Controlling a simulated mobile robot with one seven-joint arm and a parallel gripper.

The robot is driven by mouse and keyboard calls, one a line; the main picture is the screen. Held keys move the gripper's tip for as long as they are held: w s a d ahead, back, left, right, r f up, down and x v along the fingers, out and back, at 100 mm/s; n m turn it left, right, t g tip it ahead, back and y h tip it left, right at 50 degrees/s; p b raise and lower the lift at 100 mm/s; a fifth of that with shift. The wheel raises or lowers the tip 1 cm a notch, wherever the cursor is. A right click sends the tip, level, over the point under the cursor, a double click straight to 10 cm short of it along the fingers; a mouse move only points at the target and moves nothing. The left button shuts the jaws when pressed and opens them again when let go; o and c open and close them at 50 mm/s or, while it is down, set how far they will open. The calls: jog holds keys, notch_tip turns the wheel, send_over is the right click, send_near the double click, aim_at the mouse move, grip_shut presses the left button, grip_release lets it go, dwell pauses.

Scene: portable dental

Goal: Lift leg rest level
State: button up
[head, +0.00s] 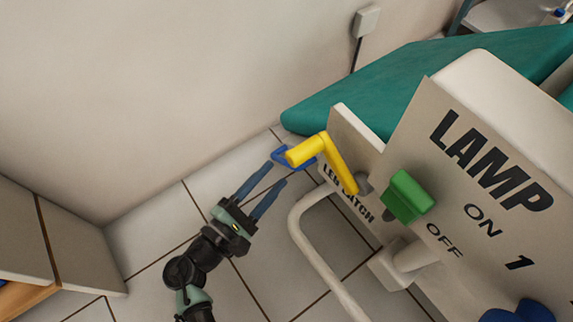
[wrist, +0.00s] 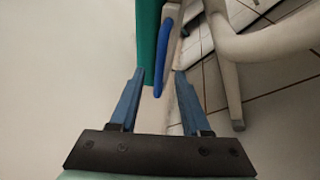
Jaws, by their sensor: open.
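The teal padded leg rest (head: 335,105) shows in the head view behind the panels, and its edge also shows in the wrist view (wrist: 148,45). A blue handle (head: 281,156) sticks out by its lower end, partly hidden by a yellow lever (head: 338,165) on a panel marked LEG LATCH. My gripper (head: 276,174) is open and empty, its fingertips just short of the blue handle. In the wrist view the blue handle (wrist: 164,55) lies ahead, between the lines of my two fingers (wrist: 160,75). I cannot tell whether the fingertips touch it.
A white curved tube frame (head: 312,240) stands right of my gripper. A LAMP panel (head: 475,180) with a green switch (head: 406,197) is further right. A plain wall (head: 140,100) is at the left, a cabinet (head: 75,245) at lower left. Tiled floor lies below my gripper.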

aim_at(286, 160)
jog(key=shift+b+x, duration=1.1)
jog(key=shift+x, duration=1.7)
grip_shut()
